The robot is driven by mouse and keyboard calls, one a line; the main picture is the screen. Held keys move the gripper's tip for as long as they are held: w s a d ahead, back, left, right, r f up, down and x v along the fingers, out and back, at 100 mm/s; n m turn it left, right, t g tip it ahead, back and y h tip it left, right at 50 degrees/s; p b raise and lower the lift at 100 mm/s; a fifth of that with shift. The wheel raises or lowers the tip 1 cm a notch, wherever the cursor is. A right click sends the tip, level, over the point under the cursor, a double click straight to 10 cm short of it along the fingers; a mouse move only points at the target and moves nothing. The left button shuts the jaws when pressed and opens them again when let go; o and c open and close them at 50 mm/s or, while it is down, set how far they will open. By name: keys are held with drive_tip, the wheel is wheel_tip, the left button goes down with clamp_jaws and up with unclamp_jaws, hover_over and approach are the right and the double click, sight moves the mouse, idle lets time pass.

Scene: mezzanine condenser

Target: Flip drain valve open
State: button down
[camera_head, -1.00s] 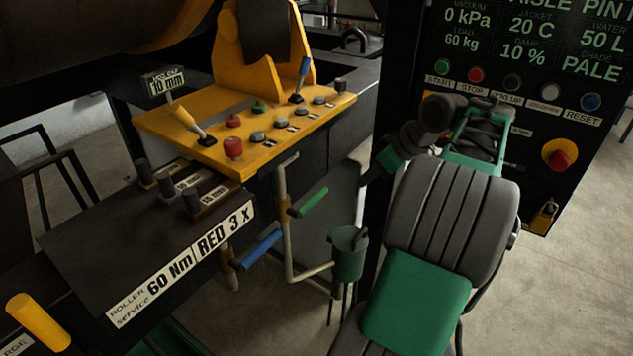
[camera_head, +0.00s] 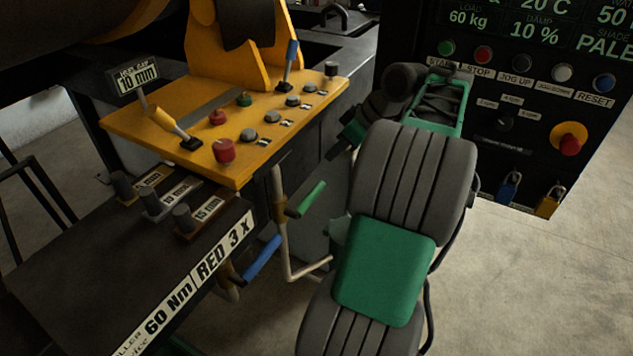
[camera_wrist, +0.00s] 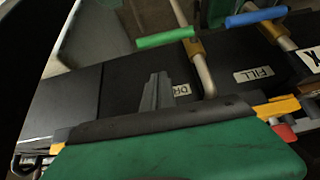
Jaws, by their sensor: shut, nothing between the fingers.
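The green lever handle (camera_head: 311,198) sits on a pale pipe at the side of the machine. It also shows in the wrist view (camera_wrist: 166,38), across the top, above a partly hidden label starting "DR" (camera_wrist: 181,90). A blue lever handle (camera_head: 261,257) is beside it; in the wrist view the blue handle (camera_wrist: 256,17) is near a "FILL" label (camera_wrist: 253,74). My gripper (camera_head: 333,155) is shut and empty, above and right of the green handle, apart from it. In the wrist view its fingers (camera_wrist: 156,88) appear below the green handle.
A yellow control panel (camera_head: 215,170) with knobs and levers overhangs left of my gripper. A dark bench (camera_head: 110,260) with labels lies in front. A black control cabinet (camera_head: 530,140) stands at right. Floor (camera_head: 560,280) is open at right.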

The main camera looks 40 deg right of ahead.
hover_over(318, 193)
drive_tip(key=f, duration=0.7)
drive_tip(key=shift+w+a, duration=0.15)
drive_tip(key=shift+w, duration=0.05)
drive_tip(key=f, duration=0.2)
drive_tip(key=f+p, duration=0.1)
drive_tip(key=f, duration=0.1)
drive_tip(key=shift+s, duration=0.2)
drive_tip(key=shift+f, duration=0.35)
drive_tip(key=shift+f, duration=0.1)
